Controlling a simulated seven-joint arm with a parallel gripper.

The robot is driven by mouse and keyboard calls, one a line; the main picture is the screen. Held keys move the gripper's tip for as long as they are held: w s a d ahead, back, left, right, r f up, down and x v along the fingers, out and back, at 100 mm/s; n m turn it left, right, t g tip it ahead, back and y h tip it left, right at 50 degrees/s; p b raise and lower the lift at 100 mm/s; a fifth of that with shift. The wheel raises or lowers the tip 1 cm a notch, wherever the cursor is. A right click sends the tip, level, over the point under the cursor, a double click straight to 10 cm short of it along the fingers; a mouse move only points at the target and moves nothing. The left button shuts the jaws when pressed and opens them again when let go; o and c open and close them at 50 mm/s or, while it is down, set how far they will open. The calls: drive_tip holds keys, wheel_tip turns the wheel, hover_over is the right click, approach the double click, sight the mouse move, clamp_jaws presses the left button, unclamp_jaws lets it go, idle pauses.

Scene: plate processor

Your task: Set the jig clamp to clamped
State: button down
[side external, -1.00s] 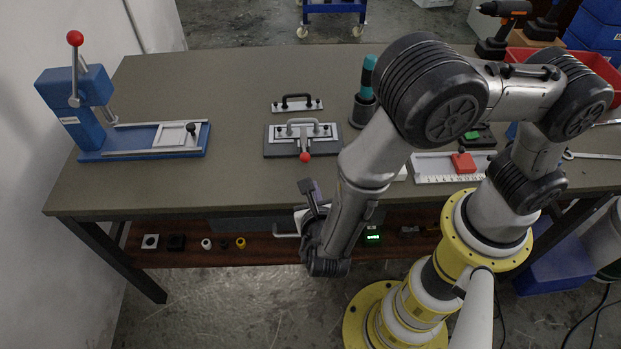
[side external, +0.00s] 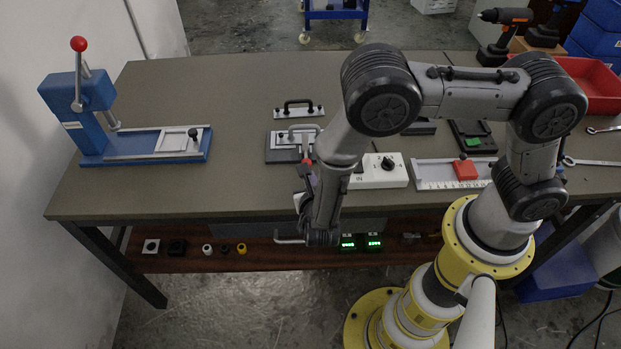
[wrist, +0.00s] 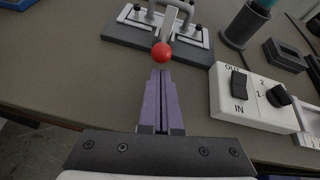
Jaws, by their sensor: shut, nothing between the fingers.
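The jig clamp is a dark base plate with a grey bar frame and a lever ending in a red ball. In the side external view the jig clamp (side external: 282,156) sits on the bench, partly hidden by my arm. In the wrist view the jig clamp (wrist: 118,32) is at the top, with its red ball (wrist: 162,52) pointing toward me. My gripper (wrist: 162,74) is shut and empty, its purple fingertips just short of the ball in the picture. I cannot tell whether they touch. In the side external view my gripper (side external: 305,170) is at the clamp's front side.
A white switch box (wrist: 257,110) with a rocker and a dial stands right of the clamp. A dark cup (wrist: 243,24) is behind it. A blue press (side external: 95,120) with a red-knobbed lever is at the left. The bench between press and clamp is clear.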

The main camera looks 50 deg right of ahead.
sight(309, 163)
drive_tip(key=shift+r, duration=0.1)
drive_tip(key=shift+r+g+y, duration=0.3)
drive_tip(key=shift+w+d+r+g, duration=0.1)
drive_tip(key=shift+r+g, duration=0.2)
drive_tip(key=shift+r, duration=0.05)
drive_tip(key=shift+r+y, duration=0.1)
drive_tip(key=shift+y, duration=0.2)
drive_tip(key=shift+w+d+r+g+y, duration=0.2)
drive_tip(key=shift+r+g+y, duration=0.25)
drive_tip(key=shift+r, duration=0.1)
drive_tip(key=shift+w+d+r+g+y, duration=0.2)
drive_tip(key=shift+r+g+y, duration=0.15)
drive_tip(key=shift+r+g, duration=0.15)
drive_tip(key=shift+w+d+r+g+y, duration=0.4)
drive_tip(key=shift+d+r+g+y, duration=0.05)
drive_tip(key=shift+r+g+y, duration=0.25)
drive_tip(key=shift+w+d+r+g+y, duration=0.4)
drive_tip(key=shift+r+g+y, duration=0.25)
drive_tip(key=shift+r+y, duration=0.05)
drive_tip(key=shift+w+d+r, duration=0.4)
drive_tip(key=shift+w+r, duration=0.05)
drive_tip(key=shift+r, duration=0.05)
drive_tip(key=shift+w+d+r, duration=0.6)
drive_tip(key=shift+w+d, duration=0.25)
